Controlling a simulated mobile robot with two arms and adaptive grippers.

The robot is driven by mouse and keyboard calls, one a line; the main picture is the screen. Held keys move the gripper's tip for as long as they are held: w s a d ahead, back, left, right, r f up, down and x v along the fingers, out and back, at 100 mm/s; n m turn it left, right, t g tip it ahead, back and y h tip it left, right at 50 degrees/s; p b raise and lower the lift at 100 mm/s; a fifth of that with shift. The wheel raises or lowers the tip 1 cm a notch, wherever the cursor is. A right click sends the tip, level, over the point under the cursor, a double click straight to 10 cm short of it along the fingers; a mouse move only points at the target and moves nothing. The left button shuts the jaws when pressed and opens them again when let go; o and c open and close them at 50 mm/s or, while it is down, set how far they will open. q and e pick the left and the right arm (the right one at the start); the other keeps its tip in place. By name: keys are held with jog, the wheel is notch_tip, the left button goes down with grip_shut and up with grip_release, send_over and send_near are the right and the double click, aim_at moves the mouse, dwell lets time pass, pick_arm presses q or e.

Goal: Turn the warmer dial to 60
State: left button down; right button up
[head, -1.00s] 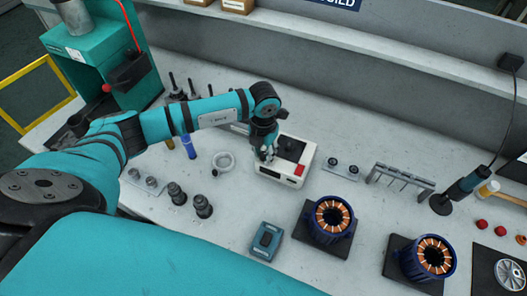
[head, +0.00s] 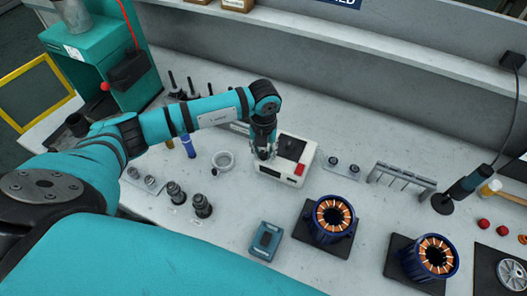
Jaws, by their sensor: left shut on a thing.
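The warmer (head: 295,176) is a small white box with a dark round top plate (head: 291,148) and a red part (head: 300,169) at its front right. It stands on the bench in the middle of the head view. My left gripper (head: 264,156) points down at the left part of the warmer and is shut on the dial there. The dial is hidden by the fingers, so its setting cannot be read. My right gripper is not in view.
Two motor stators (head: 333,218) with copper windings sit on dark mats at the front right. A teal device (head: 266,240) lies in front of the warmer. A white ring (head: 223,161) and a blue cylinder (head: 188,146) stand left. A small rack (head: 402,180) stands right.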

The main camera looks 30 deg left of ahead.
aim_at(264, 154)
pick_arm(q)
jog(key=n, duration=0.4)
jog(key=shift+n, duration=0.3)
jog(key=n, duration=0.4)
jog(key=shift+w+r+n, duration=0.1)
jog(key=shift+n, duration=0.3)
jog(key=c, duration=1.1)
grip_release()
notch_tip(264, 154, up, 12)
